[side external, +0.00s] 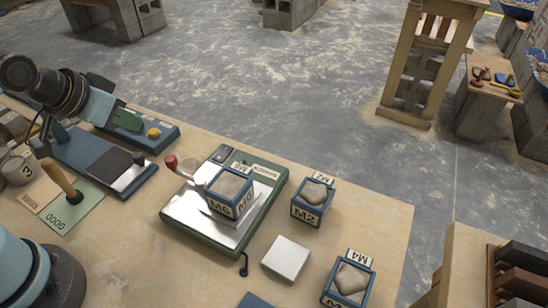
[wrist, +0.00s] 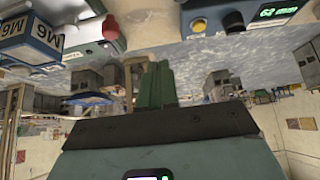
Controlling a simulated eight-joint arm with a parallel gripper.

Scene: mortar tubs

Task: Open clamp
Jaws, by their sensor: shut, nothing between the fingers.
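The clamp's lever with a red knob (side external: 171,162) sticks up at the left edge of a green machine (side external: 218,252) with a bare metal top. The red knob also shows in the wrist view (wrist: 110,28). A blue-framed tub M6 (side external: 230,187) stands upright on a plate on the machine; it also shows in the wrist view (wrist: 28,42). Whether the clamp grips the tub I cannot tell. My gripper (side external: 140,124) is at the upper left, away from the lever. Its green fingers, also in the wrist view (wrist: 156,68), are together and empty.
A blue device with a yellow button (side external: 153,132) lies right by my fingers. Tubs M2 (side external: 312,203) and M4 (side external: 349,281) and a pale square block (side external: 286,258) stand right of the machine. A wooden-handled stamp (side external: 65,182) stands on a green GOOD card at left.

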